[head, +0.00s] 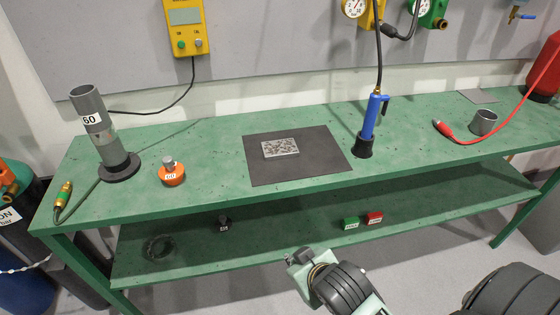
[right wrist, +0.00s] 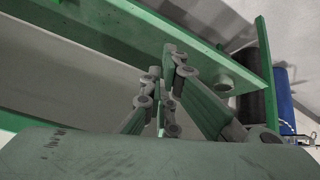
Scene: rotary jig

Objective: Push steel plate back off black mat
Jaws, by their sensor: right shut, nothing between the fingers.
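The steel plate (head: 280,148) is a small, speckled grey rectangle lying flat on the black mat (head: 310,168). It lies on the upper left part of the mat, with bare mat on all sides. The mat lies on the green bench top. My right gripper (head: 299,258) is at the bottom middle of the head view, in front of the bench and apart from plate and mat. In the right wrist view its fingers (right wrist: 167,85) are together and empty, with the green bench behind them. My left gripper is not in view.
On the bench (head: 218,138), a grey tube (head: 92,115) and an orange weight (head: 171,177) stand left of the mat. A blue hand tool (head: 371,118) stands upright close to its right edge. A grey cup (head: 483,123) stands farther right. Bare bench top lies behind the mat.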

